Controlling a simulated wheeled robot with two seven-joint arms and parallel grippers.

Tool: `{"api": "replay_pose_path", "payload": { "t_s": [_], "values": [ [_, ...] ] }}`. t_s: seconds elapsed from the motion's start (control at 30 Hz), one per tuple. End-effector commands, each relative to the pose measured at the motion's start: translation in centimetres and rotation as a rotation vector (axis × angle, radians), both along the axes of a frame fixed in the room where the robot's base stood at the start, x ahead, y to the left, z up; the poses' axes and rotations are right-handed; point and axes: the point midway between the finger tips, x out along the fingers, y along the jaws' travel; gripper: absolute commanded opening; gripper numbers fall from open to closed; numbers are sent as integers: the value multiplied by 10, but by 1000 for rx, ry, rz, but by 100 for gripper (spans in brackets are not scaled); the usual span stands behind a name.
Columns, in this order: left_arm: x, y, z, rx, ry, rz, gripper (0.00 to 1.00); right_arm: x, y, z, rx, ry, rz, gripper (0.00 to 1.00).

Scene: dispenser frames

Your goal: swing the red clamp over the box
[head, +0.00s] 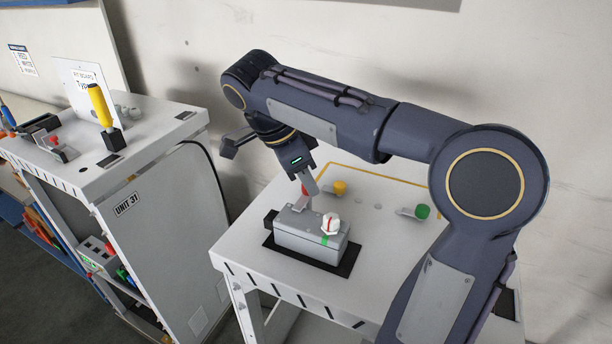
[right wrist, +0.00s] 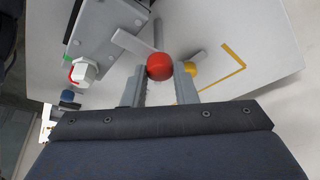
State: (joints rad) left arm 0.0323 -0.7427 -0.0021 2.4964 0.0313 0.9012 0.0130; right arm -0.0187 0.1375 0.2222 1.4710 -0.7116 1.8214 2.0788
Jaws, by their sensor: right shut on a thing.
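The grey box (head: 300,242) sits on a black mat on the white table, with a white-and-red knob (head: 331,223) on its near right side. The red clamp's knob (head: 304,189) is behind the box, partly hidden by my right gripper (head: 306,180). In the right wrist view, my right gripper (right wrist: 160,82) is shut on the red knob (right wrist: 160,66), one finger on each side. The clamp's grey bar (right wrist: 130,42) reaches from the knob toward the box (right wrist: 106,35), and its far end overlaps the box's edge in that view. My left gripper is not seen.
A yellow-knobbed clamp (head: 339,187) is close behind the box, and a green-knobbed one (head: 421,211) is to the right. A separate white unit (head: 150,145) with a yellow-handled tool (head: 100,105) stands at the left. The table (head: 372,245) right of the box is clear.

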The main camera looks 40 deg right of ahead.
Motion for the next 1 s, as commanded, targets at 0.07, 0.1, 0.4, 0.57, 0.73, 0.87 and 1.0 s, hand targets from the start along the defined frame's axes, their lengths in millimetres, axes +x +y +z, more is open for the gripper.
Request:
{"api": "replay_pose_path", "payload": {
  "t_s": [0.07, 0.1, 0.4, 0.57, 0.73, 0.87, 1.0],
  "values": [
    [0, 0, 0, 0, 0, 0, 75, 0, 0, 0, 0, -2, -2, 3],
    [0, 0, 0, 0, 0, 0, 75, 0, 0, 0, 0, -2, -2, 3],
    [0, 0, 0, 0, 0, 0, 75, 0, 0, 0, -1, -2, -1, 40],
    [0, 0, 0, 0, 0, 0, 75, 0, 0, 0, 0, 0, -1, 47],
    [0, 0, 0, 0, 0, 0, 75, 0, 0, 1, 0, 0, 0, 47],
    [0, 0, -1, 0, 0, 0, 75, 2, 3, 8, 0, -3, 1, 47],
    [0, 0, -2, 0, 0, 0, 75, 5, 13, 30, 1, -5, 3, 47]
  ]
}}
